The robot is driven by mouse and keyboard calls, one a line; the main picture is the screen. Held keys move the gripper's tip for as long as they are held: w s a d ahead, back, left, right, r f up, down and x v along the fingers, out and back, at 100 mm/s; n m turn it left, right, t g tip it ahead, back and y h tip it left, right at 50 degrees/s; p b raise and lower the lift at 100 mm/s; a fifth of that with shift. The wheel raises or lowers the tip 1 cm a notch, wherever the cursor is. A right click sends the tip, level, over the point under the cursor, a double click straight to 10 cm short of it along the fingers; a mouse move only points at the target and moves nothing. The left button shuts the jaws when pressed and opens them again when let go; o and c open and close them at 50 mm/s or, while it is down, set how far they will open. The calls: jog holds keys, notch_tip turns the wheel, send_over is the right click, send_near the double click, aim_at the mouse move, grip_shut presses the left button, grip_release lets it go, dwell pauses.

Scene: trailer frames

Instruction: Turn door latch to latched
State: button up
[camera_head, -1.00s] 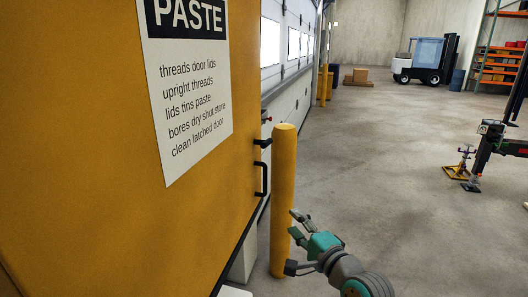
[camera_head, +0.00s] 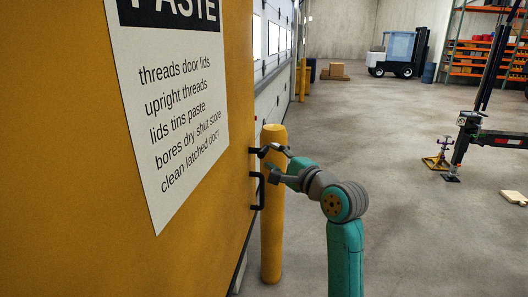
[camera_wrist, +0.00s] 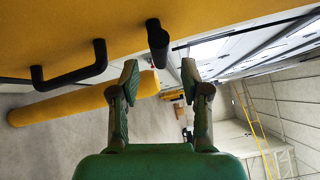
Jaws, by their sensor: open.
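The yellow door (camera_head: 190,225) fills the left of the head view, with a paper sign (camera_head: 170,120) on it. A short black latch lever (camera_head: 260,151) sticks out near the door's right edge, above a black pull handle (camera_head: 257,190). My gripper (camera_head: 271,161) is open right beside the latch. In the wrist view the latch (camera_wrist: 157,42) lies ahead of the gap between my open fingertips (camera_wrist: 160,77), and the pull handle (camera_wrist: 75,74) is to the left. The fingers hold nothing, and I cannot tell whether one touches the latch.
A yellow bollard (camera_head: 272,235) stands close behind my gripper and the door's edge. A jack stand (camera_head: 438,155) and a wood block (camera_head: 513,197) are on the floor at right. A forklift (camera_head: 398,55) and shelving (camera_head: 490,45) are far back. The middle floor is clear.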

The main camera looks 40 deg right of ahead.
aim_at(265, 148)
jog(key=shift+w+d, duration=0.15)
jog(key=shift+w, duration=1.1)
jog(key=shift+w+d, duration=0.1)
jog(key=shift+w, duration=1.1)
grip_shut()
